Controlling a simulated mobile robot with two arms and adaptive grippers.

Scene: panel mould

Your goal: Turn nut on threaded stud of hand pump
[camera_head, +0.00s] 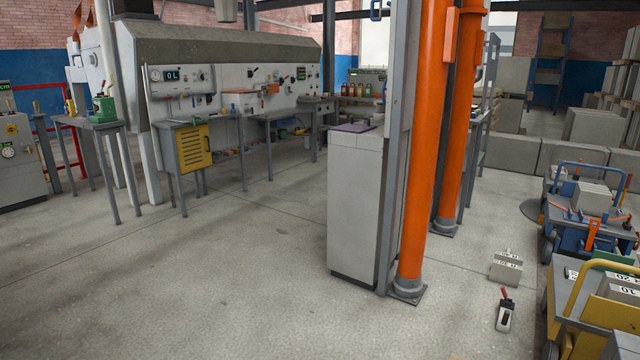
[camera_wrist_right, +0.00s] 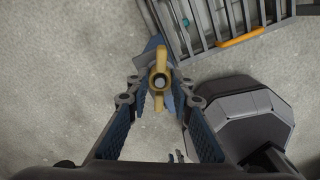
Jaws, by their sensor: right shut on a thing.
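In the right wrist view a brass-yellow nut (camera_wrist_right: 160,62) with two opposite wings is seen end-on, with the round pale end of a stud (camera_wrist_right: 158,83) in its middle. My right gripper (camera_wrist_right: 166,104) has its two blue-padded fingers closed in on the nut from both sides, and is shut on it. A grey-blue part lies behind the nut, mostly covered; I cannot tell its full shape. In the head view a small green device (camera_head: 103,108), perhaps the hand pump, stands on a small table at the left. Neither gripper shows in the head view.
In the head view a grey cabinet (camera_head: 354,205) and an orange column (camera_head: 424,140) stand at the middle right. Carts (camera_head: 590,220) line the right edge. The floor (camera_head: 190,280) at front left is clear. A barred grey frame (camera_wrist_right: 215,25) shows in the wrist view.

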